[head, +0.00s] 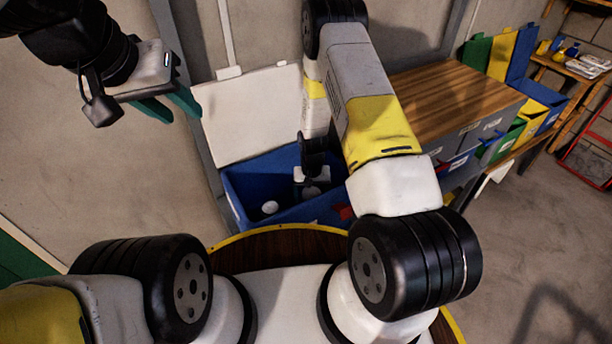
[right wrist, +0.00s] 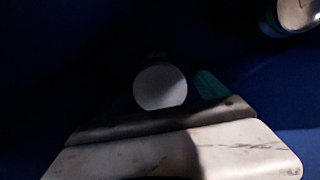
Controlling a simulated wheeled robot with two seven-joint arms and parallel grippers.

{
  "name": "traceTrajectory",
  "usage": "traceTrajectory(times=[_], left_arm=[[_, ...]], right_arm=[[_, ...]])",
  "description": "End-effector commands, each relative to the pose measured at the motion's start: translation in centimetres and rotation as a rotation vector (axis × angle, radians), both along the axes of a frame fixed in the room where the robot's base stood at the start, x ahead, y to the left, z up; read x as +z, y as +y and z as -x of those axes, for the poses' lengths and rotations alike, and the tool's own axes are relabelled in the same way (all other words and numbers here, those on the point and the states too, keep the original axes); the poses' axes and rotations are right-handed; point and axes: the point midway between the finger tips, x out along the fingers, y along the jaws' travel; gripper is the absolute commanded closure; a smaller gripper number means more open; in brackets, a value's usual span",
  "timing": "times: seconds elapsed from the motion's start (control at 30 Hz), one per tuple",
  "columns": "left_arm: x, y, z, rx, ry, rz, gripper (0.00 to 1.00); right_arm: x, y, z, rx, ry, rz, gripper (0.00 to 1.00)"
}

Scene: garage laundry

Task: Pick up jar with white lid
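A jar with a white lid (head: 269,208) stands in the blue bin (head: 235,190), left of my right gripper. My right gripper (head: 312,188) reaches down into the bin, and my arm hides part of it. In the right wrist view a round pale lid (right wrist: 160,86) lies just beyond the gripper body, with one green finger (right wrist: 208,86) at its right. The other finger is lost in shadow, so I cannot tell whether the gripper is shut on this jar. Another pale lid (right wrist: 298,14) shows at the top right corner. My left gripper (head: 170,106) is open and empty, high at the left.
A white raised panel (head: 250,115) stands behind the blue bin. Something red (head: 345,212) is at the bin's right end. A wood-topped cabinet (head: 450,95) stands to the right, with coloured bins (head: 540,108) beyond it. The floor at right is mostly clear.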

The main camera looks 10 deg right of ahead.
Motion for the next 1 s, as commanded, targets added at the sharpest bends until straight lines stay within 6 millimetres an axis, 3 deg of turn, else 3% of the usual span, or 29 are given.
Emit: traceTrajectory(times=[0.03,0.33,0.67,1.0], left_arm=[[0.0,0.0,0.0,0.000,0.000,0.000,0.64],[0.0,0.0,0.0,0.000,0.000,0.000,0.64],[0.0,0.0,0.0,0.000,0.000,0.000,0.64],[0.0,0.0,0.0,0.000,0.000,0.000,0.64]], right_arm=[[0.0,0.0,0.0,0.000,0.000,0.000,0.29],[0.0,0.0,0.0,0.000,0.001,0.000,0.86],[1.0,0.0,-0.1,0.001,-0.001,0.000,0.87],[7.6,0.0,-0.1,0.000,-0.003,-0.001,0.87]])
